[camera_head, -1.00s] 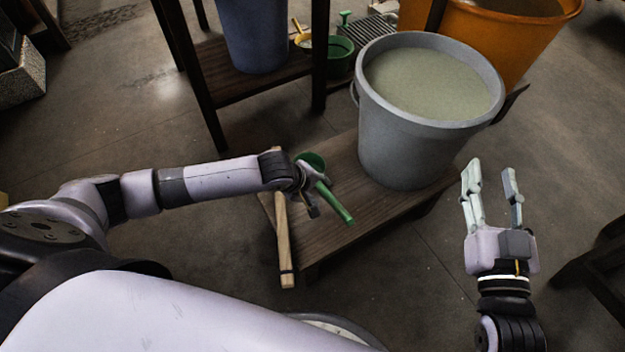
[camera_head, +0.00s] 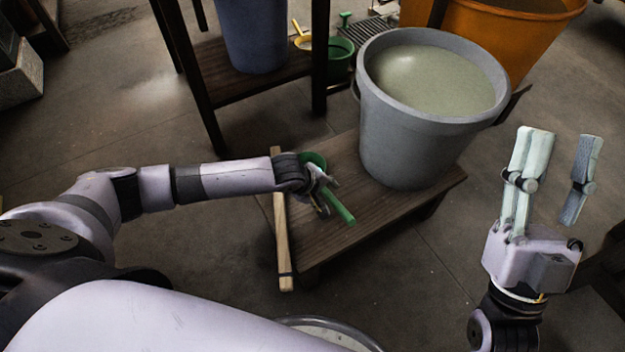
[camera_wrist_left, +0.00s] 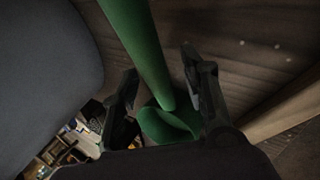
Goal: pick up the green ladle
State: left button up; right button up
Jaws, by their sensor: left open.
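The green ladle (camera_head: 341,208) lies on the low wooden bench, its handle pointing to the front right and its cup partly hidden behind my left gripper (camera_head: 321,190). My right gripper (camera_head: 560,150) is open and empty at the right, away from the bench.
A large grey bucket (camera_head: 405,150) of pale liquid stands on the bench (camera_head: 330,235), close to the ladle. A wooden stick (camera_head: 282,235) lies along the bench's left edge. An orange tub (camera_head: 530,45) and a shelf with a blue bucket (camera_head: 257,40) stand behind.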

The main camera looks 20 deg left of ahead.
pick_arm(q)
jog(key=shift+c, duration=0.2)
grip_shut()
dwell(0.5)
jog(key=shift+w, duration=0.1)
